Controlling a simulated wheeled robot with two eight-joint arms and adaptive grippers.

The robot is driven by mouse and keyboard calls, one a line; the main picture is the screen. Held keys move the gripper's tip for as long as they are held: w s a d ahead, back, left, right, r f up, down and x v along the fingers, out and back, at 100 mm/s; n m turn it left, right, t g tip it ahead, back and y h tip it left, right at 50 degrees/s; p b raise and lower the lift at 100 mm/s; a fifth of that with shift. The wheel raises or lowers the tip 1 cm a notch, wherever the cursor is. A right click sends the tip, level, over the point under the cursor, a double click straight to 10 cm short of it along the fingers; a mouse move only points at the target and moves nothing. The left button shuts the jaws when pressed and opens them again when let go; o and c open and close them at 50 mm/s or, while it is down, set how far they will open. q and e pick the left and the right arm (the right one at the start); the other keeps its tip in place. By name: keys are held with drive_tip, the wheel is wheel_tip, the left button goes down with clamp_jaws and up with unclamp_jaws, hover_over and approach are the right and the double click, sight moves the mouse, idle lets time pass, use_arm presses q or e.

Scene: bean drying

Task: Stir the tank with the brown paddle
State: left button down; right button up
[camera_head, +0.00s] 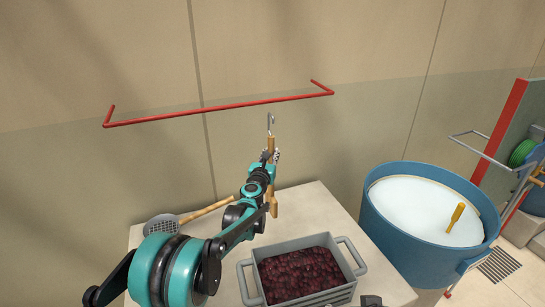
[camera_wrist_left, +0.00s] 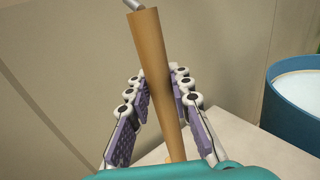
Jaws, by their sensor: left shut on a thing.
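The brown paddle (camera_head: 271,146) is upright in my left gripper (camera_head: 270,160), with a metal hook at its top end. The hook shows just below the red wall rail and looks apart from it. In the left wrist view the paddle's brown shaft (camera_wrist_left: 158,70) stands between the two purple-padded fingers of the left gripper (camera_wrist_left: 160,95), which are shut on it. The paddle's lower end shows beside my arm, above or in front of the table. The blue tank (camera_head: 400,235) with pale liquid stands at the right, apart from the paddle. My right gripper is not clearly seen.
A grey crate (camera_head: 292,240) of dark red beans stands on the pale table (camera_head: 318,203). A long-handled skimmer (camera_head: 162,226) lies at its left. The red rail (camera_head: 220,107) juts from the wall. A yellow handle-like piece (camera_head: 456,216) shows in the tank.

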use_arm(q)
drive_tip(key=shift+w+a, duration=0.3)
drive_tip(key=shift+w, duration=0.35)
drive_tip(key=shift+w+a, duration=0.3)
drive_tip(key=shift+w, duration=0.35)
drive_tip(key=shift+f, duration=0.1)
drive_tip(key=shift+f+b, duration=1.95)
drive_tip(key=shift+f, duration=0.75)
drive_tip(key=s+b, duration=0.1)
drive_tip(key=s, duration=1.5)
drive_tip(key=shift+d, duration=0.1)
